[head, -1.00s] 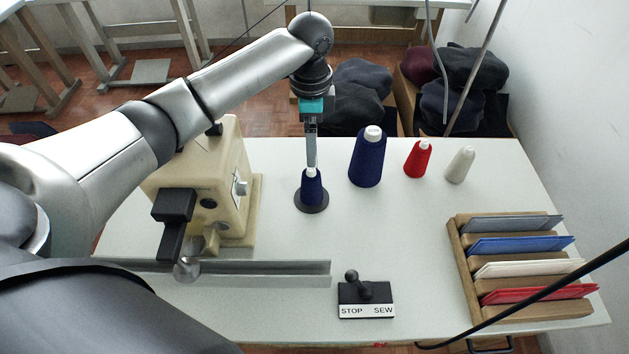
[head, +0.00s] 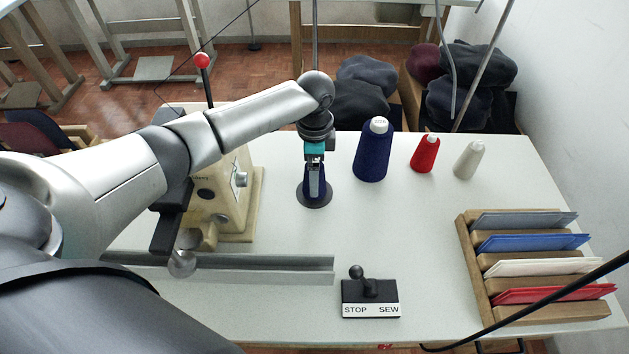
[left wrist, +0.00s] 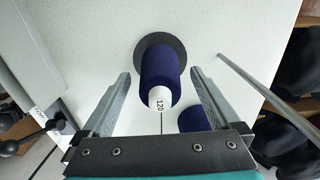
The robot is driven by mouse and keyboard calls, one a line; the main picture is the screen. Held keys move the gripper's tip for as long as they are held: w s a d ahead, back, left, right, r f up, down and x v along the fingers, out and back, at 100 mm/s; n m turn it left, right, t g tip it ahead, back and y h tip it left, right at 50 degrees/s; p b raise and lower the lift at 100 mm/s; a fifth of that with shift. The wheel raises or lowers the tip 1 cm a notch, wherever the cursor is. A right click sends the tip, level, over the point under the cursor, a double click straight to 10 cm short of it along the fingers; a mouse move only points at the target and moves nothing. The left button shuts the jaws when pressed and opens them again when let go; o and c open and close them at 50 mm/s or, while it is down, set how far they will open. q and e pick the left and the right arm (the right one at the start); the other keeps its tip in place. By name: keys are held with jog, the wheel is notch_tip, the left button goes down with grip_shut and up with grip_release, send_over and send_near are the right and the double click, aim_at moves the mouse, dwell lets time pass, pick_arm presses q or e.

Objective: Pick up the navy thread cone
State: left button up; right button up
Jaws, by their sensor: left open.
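A small navy thread cone (head: 306,191) stands upright on a round dark base (head: 314,205) on the table. My left gripper (head: 315,194) points straight down over it, open. In the left wrist view, the small navy cone (left wrist: 160,72) with its white "120" tip lies between the two spread fingers of the left gripper (left wrist: 161,78), with a gap on either side. A larger navy cone (head: 373,155) stands to the right, and part of it shows in the left wrist view (left wrist: 193,120). My right gripper is out of view.
A red cone (head: 425,154) and a cream cone (head: 468,160) stand further right. A cream sewing machine (head: 228,195) is close on the left. A STOP/SEW switch (head: 370,297) and a wooden rack (head: 472,270) of coloured cards are nearer. Table between is clear.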

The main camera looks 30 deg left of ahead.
pick_arm(q)
jog(key=shift+r, duration=0.1)
jog(key=shift+c, duration=0.3)
jog(key=c, duration=1.5)
jog(key=shift+o, duration=0.2)
notch_tip(320, 180, up, 10)
jog(key=p, duration=0.3)
jog(key=shift+r+p, duration=0.35)
jog(key=shift+p, duration=0.2)
jog(key=shift+r+p, duration=0.45)
jog(key=shift+p, duration=0.3)
jog(key=shift+f, duration=0.1)
